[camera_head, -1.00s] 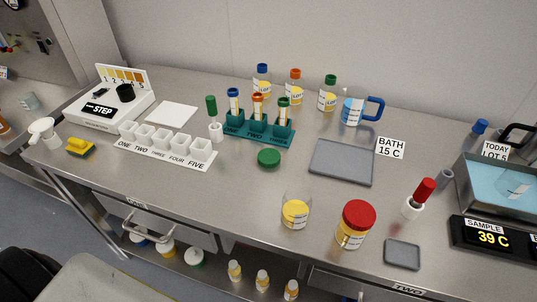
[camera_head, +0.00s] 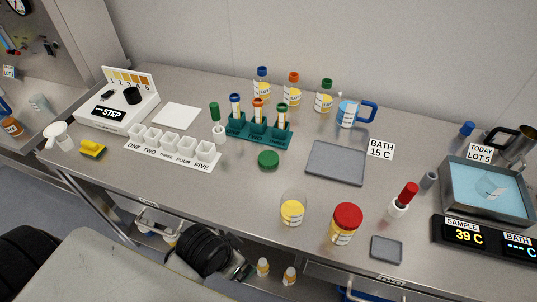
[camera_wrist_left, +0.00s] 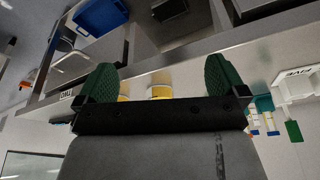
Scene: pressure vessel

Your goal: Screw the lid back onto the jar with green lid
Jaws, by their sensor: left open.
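The green lid (camera_head: 268,160) lies flat on the steel bench, just in front of the teal tube rack. An open clear jar with yellow contents (camera_head: 292,212) stands upright to its front right; no lid is on it. My left gripper (camera_wrist_left: 164,76) shows two green-padded fingers spread apart with nothing between them in the left wrist view. In the head view my left arm is low at the front edge of the bench, well away from the lid and jar. My right gripper is not in view.
A red-lidded jar (camera_head: 345,224) stands right of the open jar. The teal tube rack (camera_head: 258,132) and white cup row (camera_head: 173,150) lie behind and left. A grey tray (camera_head: 336,163) and a water bath (camera_head: 488,190) are rightward. Bench around the lid's front is clear.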

